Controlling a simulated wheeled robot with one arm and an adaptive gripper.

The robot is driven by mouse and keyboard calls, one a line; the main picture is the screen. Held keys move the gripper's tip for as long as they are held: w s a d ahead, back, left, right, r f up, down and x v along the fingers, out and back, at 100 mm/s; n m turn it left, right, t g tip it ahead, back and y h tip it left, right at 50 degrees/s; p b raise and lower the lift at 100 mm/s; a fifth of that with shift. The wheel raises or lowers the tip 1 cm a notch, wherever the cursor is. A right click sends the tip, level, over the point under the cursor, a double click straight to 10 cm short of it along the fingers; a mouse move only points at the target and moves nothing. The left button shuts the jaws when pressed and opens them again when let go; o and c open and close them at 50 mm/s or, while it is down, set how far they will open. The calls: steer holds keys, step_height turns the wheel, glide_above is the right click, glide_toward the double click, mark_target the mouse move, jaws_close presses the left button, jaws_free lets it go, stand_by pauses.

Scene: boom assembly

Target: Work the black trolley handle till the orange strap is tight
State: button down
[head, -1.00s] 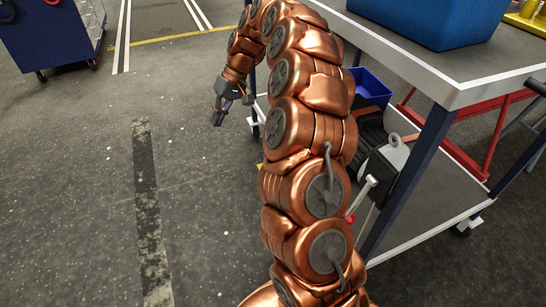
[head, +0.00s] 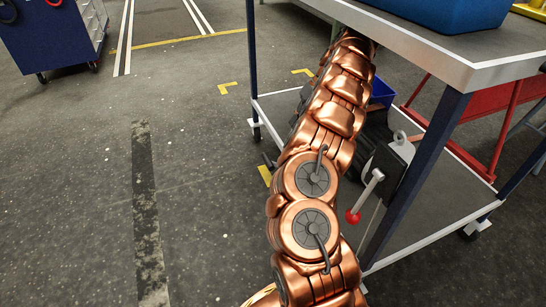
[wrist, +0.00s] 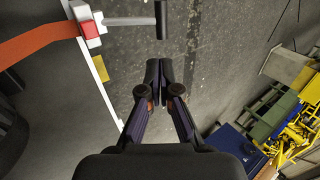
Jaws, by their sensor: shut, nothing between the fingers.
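In the wrist view, the black handle (wrist: 162,20) stands at the end of a grey bar (wrist: 130,21) near the top edge. The bar comes from a red block (wrist: 88,31) on the trolley's white edge (wrist: 103,98). The orange strap (wrist: 40,40) runs left from that block; I cannot tell how tight it is. My gripper (wrist: 160,66) is shut and empty, its fingertips below the handle in the picture, with a visible gap between. In the head view my gripper is hidden behind my arm and the trolley.
The trolley's top (head: 440,62) carries a blue bin (head: 425,12). A lever with a red ball (head: 353,216) sticks out beside my arm, near a trolley leg (head: 420,165). A blue cabinet (head: 50,35) stands far left. The floor (head: 85,190) left is clear.

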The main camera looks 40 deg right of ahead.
mark_target(269, 159)
steer(key=shift+s+a+r, duration=0.1)
steer(key=shift+s, duration=0.05)
stand_by(0.3)
steer(key=b+x, duration=0.6)
steer(key=x, duration=0.8)
steer(key=shift+s, duration=0.1)
steer(key=shift+a, duration=0.3)
